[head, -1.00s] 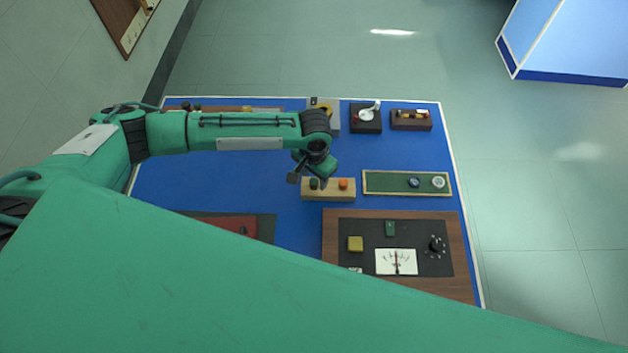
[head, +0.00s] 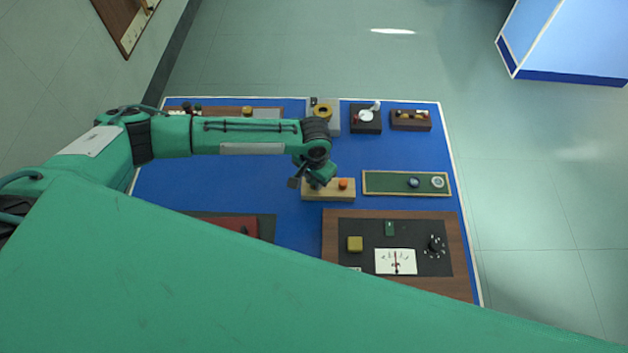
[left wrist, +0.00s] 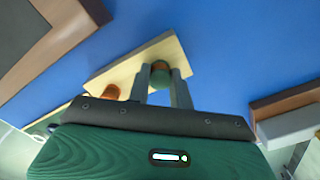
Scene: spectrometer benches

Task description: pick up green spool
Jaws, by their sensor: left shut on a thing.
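The green spool (left wrist: 160,74) shows in the left wrist view between the two fingers of my left gripper (left wrist: 160,78). The gripper is shut on it at the wooden block (left wrist: 130,65). In the head view, my left gripper (head: 314,184) is over the left end of the wooden block (head: 328,195) and hides the green spool there. An orange spool (head: 343,184) stands on the right part of the same block; it also shows in the left wrist view (left wrist: 110,91). I cannot tell whether the green spool still touches the block. My right gripper is not in view.
A green tray (head: 390,190) with two small round things lies right of the block. A wooden panel with a meter (head: 396,262) and knobs lies in front. Several small devices line the back edge, including a dark box (head: 411,122). Blue bench surface is clear behind the block.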

